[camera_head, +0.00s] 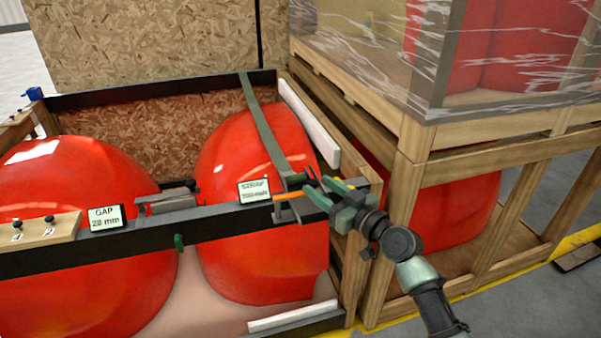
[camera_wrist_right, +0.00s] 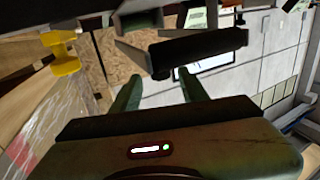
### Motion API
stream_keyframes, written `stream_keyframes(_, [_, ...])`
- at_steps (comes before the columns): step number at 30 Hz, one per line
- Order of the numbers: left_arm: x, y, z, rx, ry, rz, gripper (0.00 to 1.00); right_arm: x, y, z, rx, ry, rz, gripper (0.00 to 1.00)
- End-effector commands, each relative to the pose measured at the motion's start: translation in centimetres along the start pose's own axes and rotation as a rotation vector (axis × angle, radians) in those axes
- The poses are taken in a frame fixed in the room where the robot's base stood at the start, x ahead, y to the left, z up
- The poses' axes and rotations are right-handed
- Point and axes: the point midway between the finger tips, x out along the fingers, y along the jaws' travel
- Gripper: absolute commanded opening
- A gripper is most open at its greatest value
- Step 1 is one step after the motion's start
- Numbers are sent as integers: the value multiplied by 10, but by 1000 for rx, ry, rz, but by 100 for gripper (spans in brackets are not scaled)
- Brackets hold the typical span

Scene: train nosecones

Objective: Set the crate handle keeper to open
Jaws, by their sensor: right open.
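The open crate (camera_head: 120,232) has a dark front rail and holds red nosecones (camera_head: 255,160). A green strap (camera_head: 262,125) runs over the right nosecone down to a small fitting and an orange bar (camera_head: 287,196) on the rail. My right gripper (camera_head: 314,187) is open at the rail's right end, beside this fitting. In the right wrist view, a dark bar with a round knob (camera_wrist_right: 200,50) lies just beyond the open fingertips (camera_wrist_right: 157,80), with no visible grip on it. I cannot tell clearly which part is the handle keeper or its setting. My left gripper is out of view.
A sign reading "GAP 28 mm" (camera_head: 106,217) and a second small sign (camera_head: 254,190) stand on the rail. A wooden frame (camera_head: 408,170) bearing a wrapped load rises close on the right. A yellow floor line (camera_head: 575,242) lies beyond.

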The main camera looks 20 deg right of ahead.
Motion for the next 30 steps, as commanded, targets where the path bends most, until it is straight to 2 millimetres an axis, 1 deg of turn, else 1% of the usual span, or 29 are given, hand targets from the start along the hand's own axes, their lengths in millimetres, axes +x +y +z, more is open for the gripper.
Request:
stream_keyframes(2, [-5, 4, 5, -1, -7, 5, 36, 14, -1, -4, 3, 2, -1, 44])
stream_keyframes(6, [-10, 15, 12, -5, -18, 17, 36, 37, -1, -3, 4, 1, -2, 44])
stream_keyframes(9, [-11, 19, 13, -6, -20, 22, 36, 51, -1, -2, 3, 0, -1, 44])
stream_keyframes(12, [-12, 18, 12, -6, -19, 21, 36, 60, -1, -1, 3, 0, -1, 44])
stream_keyframes(15, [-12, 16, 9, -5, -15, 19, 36, 64, -1, -1, 1, 0, -1, 44])
stream_keyframes(22, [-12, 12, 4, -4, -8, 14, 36, 65, -1, 0, 0, -1, -1, 44])
stream_keyframes(23, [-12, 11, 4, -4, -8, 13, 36, 65, -1, 0, 0, -1, -1, 41])
stream_keyframes(24, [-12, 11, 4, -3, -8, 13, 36, 65, -1, 0, 0, -1, -1, 30])
stream_keyframes(26, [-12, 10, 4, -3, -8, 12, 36, 65, -1, 0, 0, -1, -1, 13])
stream_keyframes(27, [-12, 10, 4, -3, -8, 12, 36, 65, -1, 0, 0, -1, -1, 2])
stream_keyframes(28, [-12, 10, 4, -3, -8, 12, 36, 64, -1, 0, 0, -1, -1, 0])
stream_keyframes(30, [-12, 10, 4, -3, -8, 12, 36, 64, -1, 0, 0, -1, -1, 0])
